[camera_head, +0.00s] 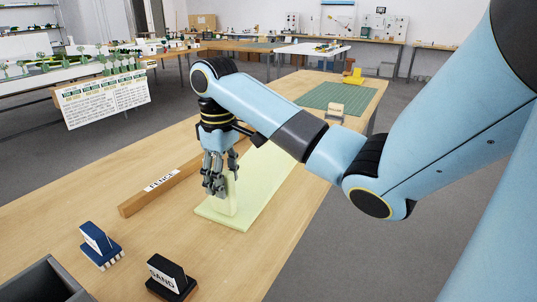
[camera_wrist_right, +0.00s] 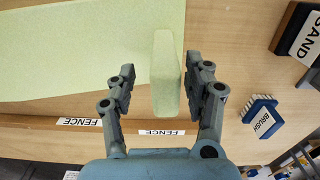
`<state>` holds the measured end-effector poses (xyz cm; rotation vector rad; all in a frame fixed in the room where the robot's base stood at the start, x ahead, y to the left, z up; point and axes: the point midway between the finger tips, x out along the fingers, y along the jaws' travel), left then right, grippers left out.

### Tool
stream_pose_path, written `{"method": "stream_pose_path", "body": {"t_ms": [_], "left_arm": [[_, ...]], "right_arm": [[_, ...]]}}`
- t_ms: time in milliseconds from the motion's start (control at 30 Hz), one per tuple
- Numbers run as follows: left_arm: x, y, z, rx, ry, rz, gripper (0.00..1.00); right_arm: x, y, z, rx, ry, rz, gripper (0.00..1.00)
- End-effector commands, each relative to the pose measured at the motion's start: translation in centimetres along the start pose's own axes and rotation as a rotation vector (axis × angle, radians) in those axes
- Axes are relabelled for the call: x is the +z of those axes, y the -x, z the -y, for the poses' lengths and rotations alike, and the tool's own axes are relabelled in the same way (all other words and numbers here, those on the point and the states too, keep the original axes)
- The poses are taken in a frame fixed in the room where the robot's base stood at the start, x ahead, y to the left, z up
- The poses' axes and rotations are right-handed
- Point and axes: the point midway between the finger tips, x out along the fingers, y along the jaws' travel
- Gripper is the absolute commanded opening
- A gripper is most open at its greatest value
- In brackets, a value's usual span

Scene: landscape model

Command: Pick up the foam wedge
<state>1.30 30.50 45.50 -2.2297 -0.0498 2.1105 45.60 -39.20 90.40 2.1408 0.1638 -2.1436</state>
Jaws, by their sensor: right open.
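The foam wedge (camera_head: 231,196) is a pale green block standing on the near end of a flat pale green sheet (camera_head: 262,185) on the wooden table. My right gripper (camera_head: 219,180) points down at the wedge, and its fingers partly hide it. In the right wrist view the wedge (camera_wrist_right: 166,72) stands between the two fingers of my open right gripper (camera_wrist_right: 162,85). A clear gap shows on its left side; on its right the finger is very close, and I cannot tell if they touch. My left gripper is not in view.
A wooden bar labelled FENCE (camera_head: 165,183) lies left of the sheet. A blue brush (camera_head: 101,246), a dark SAND block (camera_head: 171,279) and a grey bin (camera_head: 45,284) are at the near left. A green mat (camera_head: 338,97) lies at the far end.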

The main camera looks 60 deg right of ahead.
Motion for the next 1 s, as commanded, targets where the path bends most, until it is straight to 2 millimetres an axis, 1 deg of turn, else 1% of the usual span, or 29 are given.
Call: {"method": "stream_pose_path", "body": {"t_ms": [200, 300, 400, 600, 667, 1000], "left_arm": [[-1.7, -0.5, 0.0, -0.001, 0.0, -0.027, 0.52], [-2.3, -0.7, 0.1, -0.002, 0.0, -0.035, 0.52], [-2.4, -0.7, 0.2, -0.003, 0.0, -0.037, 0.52], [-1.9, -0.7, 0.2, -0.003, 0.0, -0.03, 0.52], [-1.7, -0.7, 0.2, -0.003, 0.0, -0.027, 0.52], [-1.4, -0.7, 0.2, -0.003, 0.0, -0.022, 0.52]], "right_arm": [[-0.5, -3.3, 0.6, -0.002, 0.0, 0.003, 0.52], [-0.5, -4.6, 0.6, -0.002, 0.001, 0.002, 0.52], [-0.5, -5.1, 0.5, 0.0, 0.002, 0.0, 0.52], [-0.5, -5.1, 0.5, 0.001, 0.002, 0.0, 0.52], [-0.5, -5.1, 0.5, 0.0, 0.002, 0.0, 0.45], [-0.5, -5.1, 0.5, 0.0, 0.001, 0.0, 0.01]]}}
